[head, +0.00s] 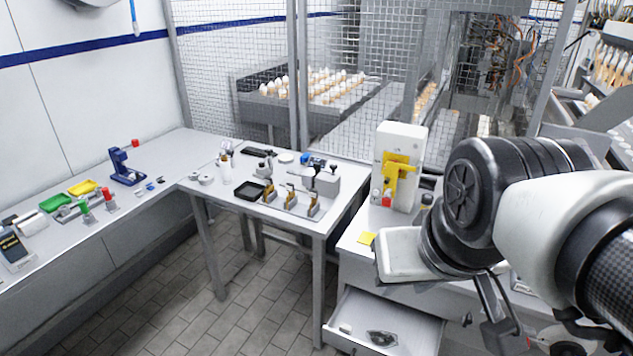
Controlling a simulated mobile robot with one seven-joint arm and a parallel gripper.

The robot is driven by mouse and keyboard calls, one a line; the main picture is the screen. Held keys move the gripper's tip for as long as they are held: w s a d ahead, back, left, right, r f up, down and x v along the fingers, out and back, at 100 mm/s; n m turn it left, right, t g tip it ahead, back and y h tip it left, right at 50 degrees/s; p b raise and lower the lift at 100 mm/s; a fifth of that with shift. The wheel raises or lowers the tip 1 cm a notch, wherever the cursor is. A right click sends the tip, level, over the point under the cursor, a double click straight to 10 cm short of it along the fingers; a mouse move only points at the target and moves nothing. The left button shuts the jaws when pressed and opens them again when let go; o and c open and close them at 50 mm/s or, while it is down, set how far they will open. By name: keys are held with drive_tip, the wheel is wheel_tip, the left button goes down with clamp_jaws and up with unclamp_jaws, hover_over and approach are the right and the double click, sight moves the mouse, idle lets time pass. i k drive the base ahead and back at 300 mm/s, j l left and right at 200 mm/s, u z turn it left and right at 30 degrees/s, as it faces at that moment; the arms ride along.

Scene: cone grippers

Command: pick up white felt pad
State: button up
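A small pale flat disc (286,157) lies near the back of the middle table. A small white piece (345,328) lies in the open drawer (414,333) at the bottom, left of a dark item (382,338). I cannot tell which of these, if either, is the white felt pad. My arm comes in from the right, above the right-hand bench. Grey finger-like parts of my gripper (497,312) show below the arm, right of the drawer and apart from both white things. Its fingertips are not clear, so I cannot tell whether it is open.
The middle table (222,188) carries a black tray (249,190), brass fixtures and a grey block. A white unit with a yellow bracket (400,170) stands on the right bench, near a yellow note (367,238). Wire mesh fencing closes the back. Tiled floor is clear at lower left.

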sight(346, 328)
drive_tip(key=k, duration=0.45)
drive_tip(key=i+j+z, duration=0.5)
drive_tip(key=i+j, duration=0.2)
drive_tip(key=i+j+z, duration=0.25)
drive_tip(key=j, duration=0.25)
drive_tip(key=i+j+z, duration=0.25)
drive_tip(key=j, duration=0.25)
